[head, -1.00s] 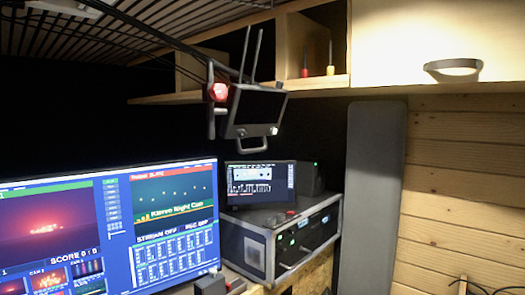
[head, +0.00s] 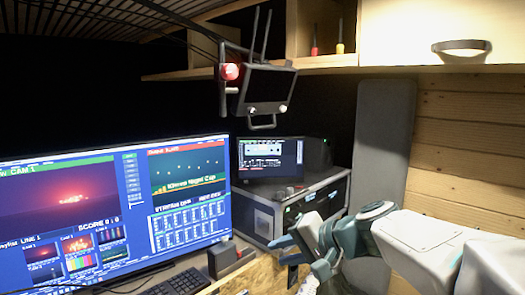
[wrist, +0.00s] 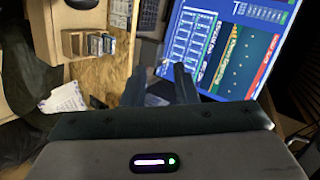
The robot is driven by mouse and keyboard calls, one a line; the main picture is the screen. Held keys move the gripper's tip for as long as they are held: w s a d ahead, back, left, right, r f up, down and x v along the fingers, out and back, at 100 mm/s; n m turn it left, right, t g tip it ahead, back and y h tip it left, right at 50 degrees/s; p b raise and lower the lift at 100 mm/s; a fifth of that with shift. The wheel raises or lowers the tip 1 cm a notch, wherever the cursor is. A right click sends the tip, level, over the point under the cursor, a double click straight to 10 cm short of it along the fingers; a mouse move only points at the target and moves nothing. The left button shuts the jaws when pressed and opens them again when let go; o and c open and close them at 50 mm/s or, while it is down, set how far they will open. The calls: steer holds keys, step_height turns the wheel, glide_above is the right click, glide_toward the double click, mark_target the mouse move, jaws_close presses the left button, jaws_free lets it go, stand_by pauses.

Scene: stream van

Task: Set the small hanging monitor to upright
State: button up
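The small hanging monitor (head: 268,88) hangs below the ceiling rack in the head view, its dark screen facing the room. It has two antennas on top, a red round knob (head: 230,71) at its left, a pale knob at its lower right and a handle bar below. It looks somewhat tilted; the exact angle is hard to tell. My gripper (head: 279,251) is lower, below and apart from the monitor, in front of the equipment case. In the wrist view my gripper (wrist: 159,88) has its two dark fingers apart with nothing between them. The hanging monitor is not in the wrist view.
A large lit screen (head: 120,200) fills the left desk. A smaller lit screen (head: 270,158) stands on a black equipment case (head: 322,196). A wooden shelf (head: 330,64) runs right of the hanging monitor. A grey panel (head: 383,135) stands behind my arm.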

steer(key=w+d+r+m+t+y, duration=0.2)
steer(key=w+r+t+y, duration=0.15)
steer(key=w+r, duration=0.65)
steer(key=m+t+p, duration=0.1)
steer(key=m+t, duration=0.2)
steer(key=t, duration=0.2)
glide_toward(266, 128)
steer(key=shift+y, duration=0.35)
steer(key=p+x, duration=0.5)
steer(key=x, duration=0.4)
steer(key=shift+w+a+p, duration=0.25)
steer(key=shift+w+p, duration=0.05)
steer(key=shift+w+a+f, duration=0.1)
steer(key=shift+w+a, duration=0.2)
steer(key=shift+w, duration=0.05)
jaws_close()
steer(key=shift+d, duration=0.15)
